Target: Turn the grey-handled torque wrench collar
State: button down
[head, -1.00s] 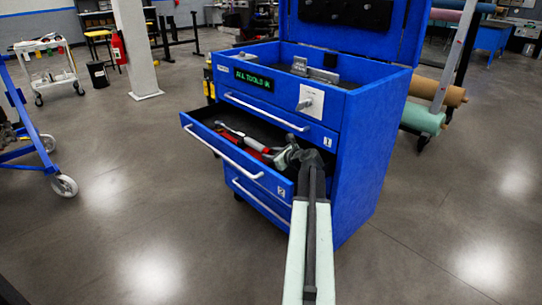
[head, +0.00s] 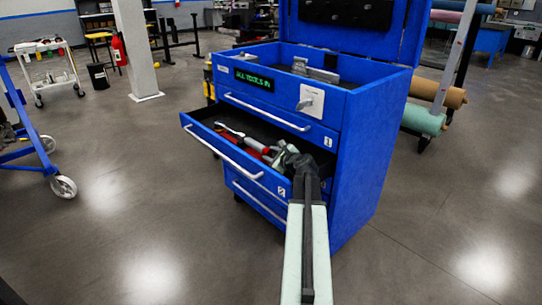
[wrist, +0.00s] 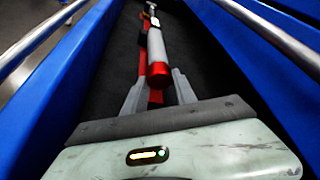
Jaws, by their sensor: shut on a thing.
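The torque wrench (wrist: 156,45) lies lengthwise in the open drawer, with a grey handle section, a red end collar (wrist: 160,74) and a metal head at the far end. In the head view the wrench (head: 257,146) shows partly, its near end hidden by my gripper. My gripper (wrist: 160,88) is down in the drawer, its two grey fingers on either side of the wrench's red end, shut on it. In the head view my gripper (head: 286,156) is at the drawer's right end.
The open drawer (head: 226,151) has blue walls and a white bar handle close to my gripper. Another red item (wrist: 142,60) lies beside the wrench.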

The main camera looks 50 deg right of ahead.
jog(key=c, duration=1)
grip_release()
jog(key=p+v, duration=0.2)
jog(key=v, duration=0.5)
jog(key=shift+s+a+r+p, duration=0.15)
jog(key=shift+s+p, duration=0.15)
jog(key=shift+s, duration=0.1)
